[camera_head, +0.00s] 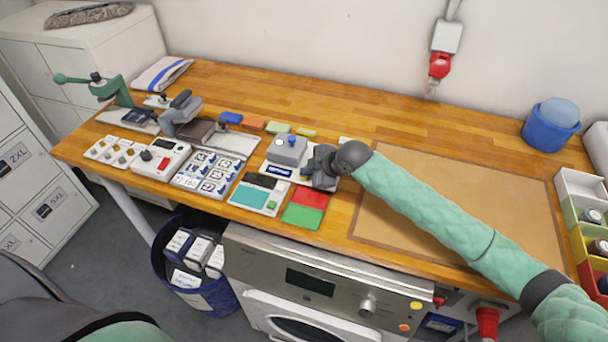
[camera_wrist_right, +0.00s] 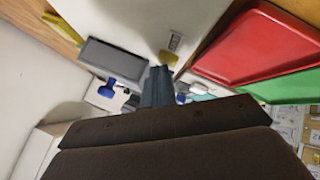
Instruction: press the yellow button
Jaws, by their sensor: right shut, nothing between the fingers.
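My right gripper (camera_head: 318,167) is over the table, beside a grey box with a blue knob (camera_head: 288,150) on a white plate. Its fingers look shut and empty; they also show in the right wrist view (camera_wrist_right: 157,86). In that view a small yellow patch (camera_wrist_right: 167,57), possibly a button, lies on a white surface just beyond the fingertips. I cannot tell whether they touch it. In the head view the arm hides that spot. A round yellow button (camera_head: 416,305) also shows on the front of the steel machine, apart from the gripper. My left gripper is not in view.
Red (camera_head: 309,196) and green (camera_head: 302,215) plates lie in front of the gripper. Several devices and a sheet of labelled switches (camera_head: 207,172) stand to the left. A brown mat (camera_head: 420,180) lies right under my arm. A blue tub (camera_head: 549,128) stands far right.

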